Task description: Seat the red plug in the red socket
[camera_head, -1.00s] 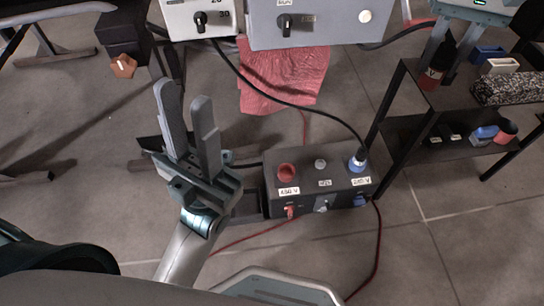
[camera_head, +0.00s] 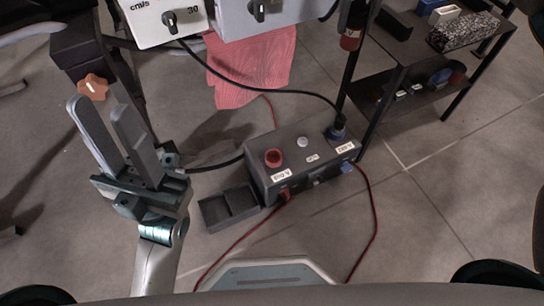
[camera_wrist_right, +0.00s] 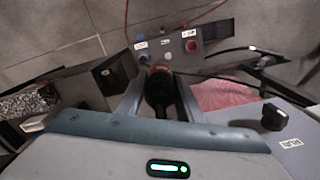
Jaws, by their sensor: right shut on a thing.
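The red plug (camera_head: 350,39), with a black body, hangs near the top of the head view, left of the shelf. In the right wrist view the plug (camera_wrist_right: 159,90) is between the fingers of my right gripper (camera_wrist_right: 160,84), which is shut on it; its red end points away from the gripper. The red socket (camera_head: 273,157) is on the left of the dark box's top and shows no plug in it. It also shows in the wrist view (camera_wrist_right: 191,46), beyond the plug and to the right. My left gripper (camera_head: 97,104) is open and empty, left of the box.
Panels with knobs (camera_head: 168,21) stand at the back, over a red cloth (camera_head: 255,72). A black shelf (camera_head: 405,75) is at right.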

